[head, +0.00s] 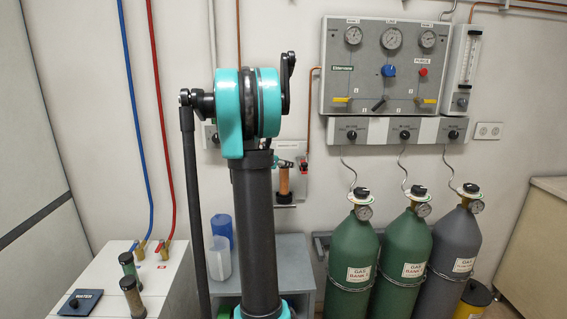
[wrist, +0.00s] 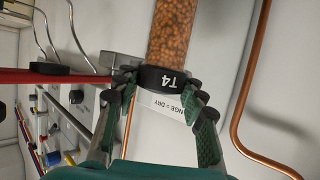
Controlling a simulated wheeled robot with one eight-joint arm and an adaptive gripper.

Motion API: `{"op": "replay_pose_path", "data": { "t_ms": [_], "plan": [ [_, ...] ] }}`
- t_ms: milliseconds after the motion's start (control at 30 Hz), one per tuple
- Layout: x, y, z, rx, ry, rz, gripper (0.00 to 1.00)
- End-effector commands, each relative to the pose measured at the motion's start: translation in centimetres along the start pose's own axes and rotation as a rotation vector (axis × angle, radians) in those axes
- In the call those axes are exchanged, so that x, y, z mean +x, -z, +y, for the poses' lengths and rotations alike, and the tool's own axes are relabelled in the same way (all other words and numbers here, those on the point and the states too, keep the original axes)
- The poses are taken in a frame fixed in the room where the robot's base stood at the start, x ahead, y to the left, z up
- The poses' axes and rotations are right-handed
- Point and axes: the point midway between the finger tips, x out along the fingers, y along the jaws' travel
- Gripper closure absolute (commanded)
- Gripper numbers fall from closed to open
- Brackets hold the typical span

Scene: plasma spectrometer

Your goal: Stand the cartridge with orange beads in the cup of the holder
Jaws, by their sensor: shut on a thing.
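The cartridge with orange beads (head: 284,181) is upright in front of the pale wall-mounted holder (head: 299,189) in the head view. My gripper (wrist: 162,82) is shut on this cap, with a finger on each side. In the head view my gripper (head: 289,163) is at the cartridge's top, partly behind my arm. A dark part is at the cartridge's lower end; I cannot tell whether the cartridge stands in the cup or just above it.
Two other cartridges, dark green (head: 130,270) and brown (head: 132,297), stand on the white cabinet (head: 170,280) at left. A copper pipe (wrist: 246,95) runs close beside my gripper. A grey bench (head: 293,265) is below the holder; gas cylinders (head: 406,255) stand at right.

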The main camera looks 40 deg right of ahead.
Motion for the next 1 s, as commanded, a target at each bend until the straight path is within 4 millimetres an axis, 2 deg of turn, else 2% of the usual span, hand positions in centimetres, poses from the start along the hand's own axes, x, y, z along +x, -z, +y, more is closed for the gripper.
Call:
{"op": "replay_pose_path", "data": {
  "t_ms": [500,533,600,733,1000],
  "plan": [
    [0.5,-1.1,0.0,0.0,0.0,0.0,1.0],
    [0.5,-1.1,0.0,0.0,0.0,0.0,0.58],
    [0.5,-1.1,0.0,0.0,0.0,0.0,0.5],
    [0.5,-1.1,0.0,0.0,0.0,0.0,0.35],
    [0.4,-1.1,0.0,0.0,0.0,0.0,0.35]
  ]
}}
